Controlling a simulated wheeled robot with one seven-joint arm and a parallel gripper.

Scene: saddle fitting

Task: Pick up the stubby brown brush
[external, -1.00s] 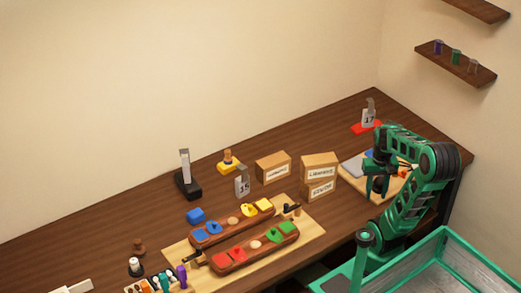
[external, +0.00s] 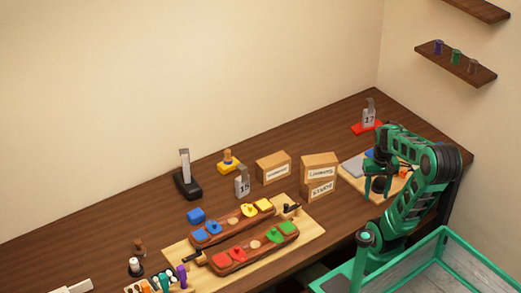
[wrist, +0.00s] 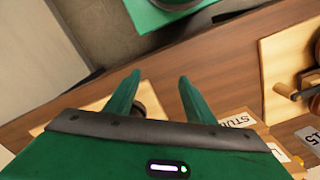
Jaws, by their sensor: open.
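My gripper (external: 378,189) is open and points down over the pale board (external: 351,169) at the right end of the bench. In the wrist view its two green fingers (wrist: 159,78) stand apart with nothing held between them. A dark round object (wrist: 140,109) shows partly behind the left finger, and I cannot tell what it is. A small stubby brown piece (external: 139,247) stands at the left front of the bench, far from my gripper. It may be the brush, but it is too small to be sure.
Two brown holders with coloured pieces lie on a light board (external: 315,232) mid-bench. Labelled boxes (external: 319,167) stand left of my gripper. A number 17 stand (external: 369,118) is behind it. Bare wood lies at the back left.

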